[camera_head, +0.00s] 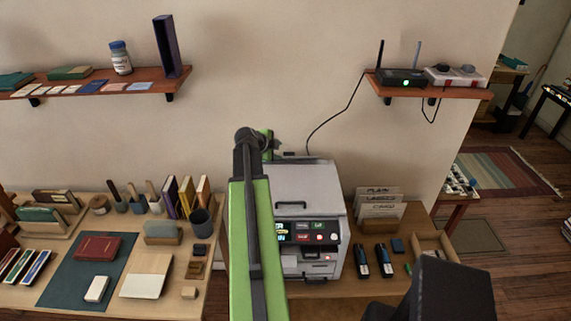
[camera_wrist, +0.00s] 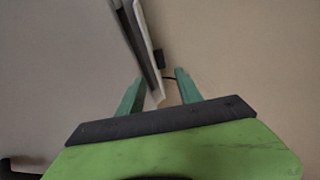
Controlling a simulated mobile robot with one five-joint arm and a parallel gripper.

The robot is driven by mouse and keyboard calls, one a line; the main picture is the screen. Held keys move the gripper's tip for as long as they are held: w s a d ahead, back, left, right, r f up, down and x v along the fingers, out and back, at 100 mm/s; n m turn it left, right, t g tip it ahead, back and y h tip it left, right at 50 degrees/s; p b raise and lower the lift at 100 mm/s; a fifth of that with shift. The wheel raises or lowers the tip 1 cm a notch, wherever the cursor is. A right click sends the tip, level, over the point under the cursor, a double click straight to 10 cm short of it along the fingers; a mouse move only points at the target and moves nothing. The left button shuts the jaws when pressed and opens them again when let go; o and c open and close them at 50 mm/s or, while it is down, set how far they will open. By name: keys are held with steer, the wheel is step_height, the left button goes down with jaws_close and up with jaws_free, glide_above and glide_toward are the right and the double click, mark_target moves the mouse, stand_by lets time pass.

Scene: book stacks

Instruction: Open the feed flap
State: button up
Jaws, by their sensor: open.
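A light grey machine (camera_head: 309,190) stands on the wooden desk, with lit buttons and a small display on its front. Its broad top cover looks down; I cannot tell for sure which part is the feed flap. My green arm hides the machine's left side, and my gripper is mostly hidden behind the arm in the head view. In the wrist view my gripper (camera_wrist: 159,76) is open, with two teal fingers apart. A pale panel edge with a dark strip (camera_wrist: 142,48) shows between the fingers; I cannot tell whether they touch it.
A paper sorter (camera_head: 379,212), dark handheld devices (camera_head: 373,261) and a wooden tray (camera_head: 430,250) lie right of the machine. A table with books and a dark mat (camera_head: 62,279) is at left. Shelves (camera_head: 140,80) (camera_head: 440,92) hang above; a router cable runs down behind the machine.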

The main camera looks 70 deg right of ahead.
mark_target(289, 154)
steer(key=b+x, duration=0.5)
steer(key=x, duration=0.5)
steer(key=shift+f, duration=0.15)
steer(key=shift+d+f+b, duration=0.2)
steer(key=shift+d+b, duration=0.15)
steer(key=shift+b, duration=0.1)
steer(key=shift+s, duration=0.1)
steer(key=shift+r, duration=0.1)
jaws_close()
